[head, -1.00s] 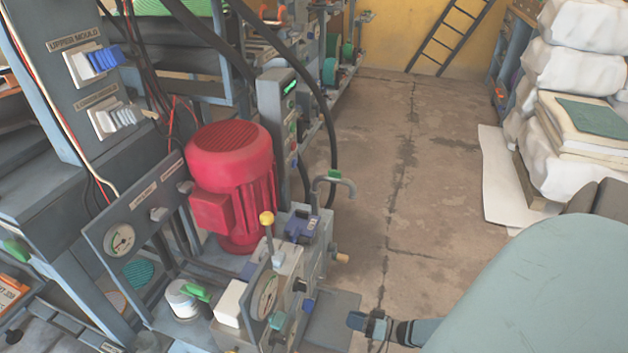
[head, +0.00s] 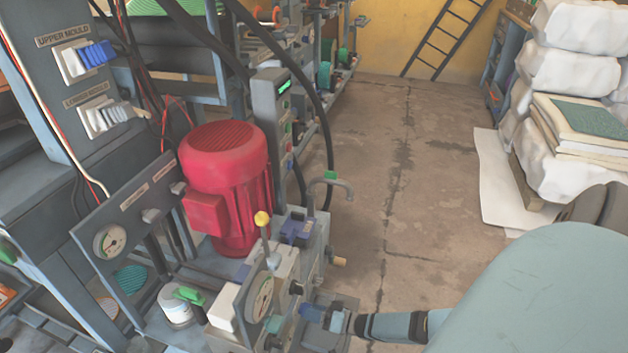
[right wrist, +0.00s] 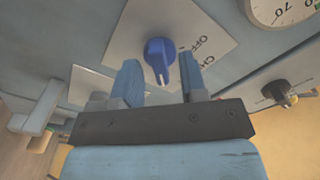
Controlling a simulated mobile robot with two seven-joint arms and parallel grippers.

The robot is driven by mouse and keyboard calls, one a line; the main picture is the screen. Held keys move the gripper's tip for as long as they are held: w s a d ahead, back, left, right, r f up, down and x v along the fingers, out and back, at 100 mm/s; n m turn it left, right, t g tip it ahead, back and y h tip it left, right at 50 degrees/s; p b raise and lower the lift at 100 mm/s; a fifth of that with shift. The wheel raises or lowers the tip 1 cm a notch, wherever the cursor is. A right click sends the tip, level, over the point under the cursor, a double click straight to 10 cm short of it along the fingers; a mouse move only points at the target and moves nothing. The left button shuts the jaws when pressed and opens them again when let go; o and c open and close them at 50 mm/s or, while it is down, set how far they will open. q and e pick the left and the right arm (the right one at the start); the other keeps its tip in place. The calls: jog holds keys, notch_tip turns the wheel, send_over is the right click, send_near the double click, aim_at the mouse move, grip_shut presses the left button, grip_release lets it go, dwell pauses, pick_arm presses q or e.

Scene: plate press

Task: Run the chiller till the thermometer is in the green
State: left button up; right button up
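In the right wrist view a blue knob (right wrist: 160,52) sits on a pale label plate reading "OFF" and what looks like "CH". My right gripper (right wrist: 160,82) is open, with one finger on each side of the knob and a gap to both. In the head view the right gripper (head: 322,316) is low by the front of the machine, its fingers apart. Part of a round white dial (right wrist: 283,12) marked 70 shows in the right wrist view; its needle is out of frame. In the head view a dial (head: 262,298) faces right; its reading is too small to tell. My left gripper is out of view.
A red motor (head: 225,185) stands on the machine behind a yellow-knobbed lever (head: 263,220). Another gauge (head: 110,241) is on the left panel. A black knob (right wrist: 277,89) is right of the blue one. The concrete floor at right is open, with white sacks (head: 570,65) beyond.

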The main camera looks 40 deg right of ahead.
grip_shut()
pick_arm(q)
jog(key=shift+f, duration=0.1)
pick_arm(e)
jog(key=shift+n, duration=0.3)
pick_arm(q)
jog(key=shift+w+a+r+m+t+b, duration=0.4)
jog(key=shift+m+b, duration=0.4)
jog(key=shift+b, duration=0.3)
pick_arm(e)
jog(key=n, duration=1.7)
jog(key=shift+d+f, duration=0.1)
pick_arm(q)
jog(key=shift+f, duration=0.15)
pick_arm(e)
jog(key=shift+n, duration=0.3)
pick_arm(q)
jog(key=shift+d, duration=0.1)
pick_arm(e)
grip_release()
jog(key=shift+s, duration=0.1)
